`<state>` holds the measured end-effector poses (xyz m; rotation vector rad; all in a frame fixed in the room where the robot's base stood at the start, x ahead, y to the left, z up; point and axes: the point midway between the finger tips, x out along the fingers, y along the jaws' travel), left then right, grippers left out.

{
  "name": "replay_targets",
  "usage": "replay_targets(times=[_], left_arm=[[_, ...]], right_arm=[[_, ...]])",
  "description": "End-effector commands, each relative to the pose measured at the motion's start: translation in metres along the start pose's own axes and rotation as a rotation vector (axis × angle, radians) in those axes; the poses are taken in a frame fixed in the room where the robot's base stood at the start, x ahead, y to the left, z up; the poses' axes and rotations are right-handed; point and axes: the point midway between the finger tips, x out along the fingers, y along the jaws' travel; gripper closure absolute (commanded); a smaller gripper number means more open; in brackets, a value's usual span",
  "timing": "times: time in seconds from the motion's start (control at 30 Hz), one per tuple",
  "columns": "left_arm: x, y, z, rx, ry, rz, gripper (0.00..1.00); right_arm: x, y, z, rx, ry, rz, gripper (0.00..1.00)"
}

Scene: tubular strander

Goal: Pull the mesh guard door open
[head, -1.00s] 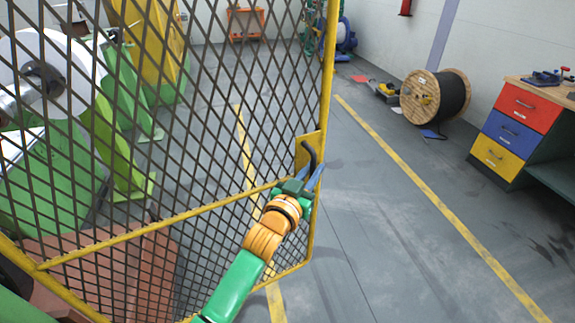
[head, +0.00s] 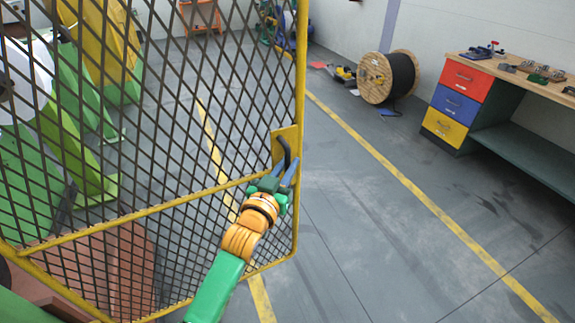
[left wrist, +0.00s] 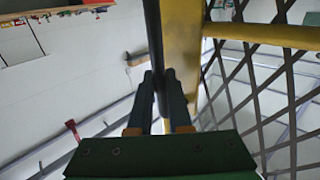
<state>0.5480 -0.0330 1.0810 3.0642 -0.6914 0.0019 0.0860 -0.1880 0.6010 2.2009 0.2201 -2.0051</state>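The mesh guard door (head: 301,80) has a yellow frame and dark diamond mesh and fills the left half of the head view. Its dark handle (head: 286,148) sits on a yellow plate at the free right edge. My left gripper (head: 283,177) is at this handle, its arm coming up from below. In the left wrist view, the dark handle bar (left wrist: 154,40) runs between the two fingers of my left gripper (left wrist: 160,85), which appear closed on it. The yellow door frame (left wrist: 182,45) is just right of the fingers. My right gripper is out of view.
Green and yellow machine parts (head: 90,60) show through the mesh. A wooden cable spool (head: 375,78) stands by the wall. A workbench (head: 520,75) with red, blue and yellow drawers is at the right. The grey floor (head: 370,220) right of the door is clear, with a yellow line.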

Motion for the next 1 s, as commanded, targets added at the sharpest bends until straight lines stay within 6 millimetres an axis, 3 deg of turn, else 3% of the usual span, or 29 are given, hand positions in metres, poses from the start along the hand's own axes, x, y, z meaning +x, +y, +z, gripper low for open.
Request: replay_targets(times=[0.03, 0.07, 0.43, 0.8, 1.0], left_arm=[[0.000, 0.000, 0.000, 0.000, 0.001, 0.000, 0.77], [0.000, 0.000, 0.000, 0.000, 0.001, 0.000, 0.70], [-0.004, -0.001, 0.001, 0.000, 0.000, -0.001, 0.70], [-0.056, 0.000, 0.002, 0.000, 0.000, 0.000, 0.70], [-0.070, 0.000, 0.001, 0.000, 0.000, 0.000, 0.70]], right_arm=[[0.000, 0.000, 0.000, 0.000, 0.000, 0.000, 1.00], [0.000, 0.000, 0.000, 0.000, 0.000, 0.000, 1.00], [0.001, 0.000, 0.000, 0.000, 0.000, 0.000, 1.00], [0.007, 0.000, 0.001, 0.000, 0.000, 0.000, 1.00], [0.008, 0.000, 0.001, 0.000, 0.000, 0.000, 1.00]])
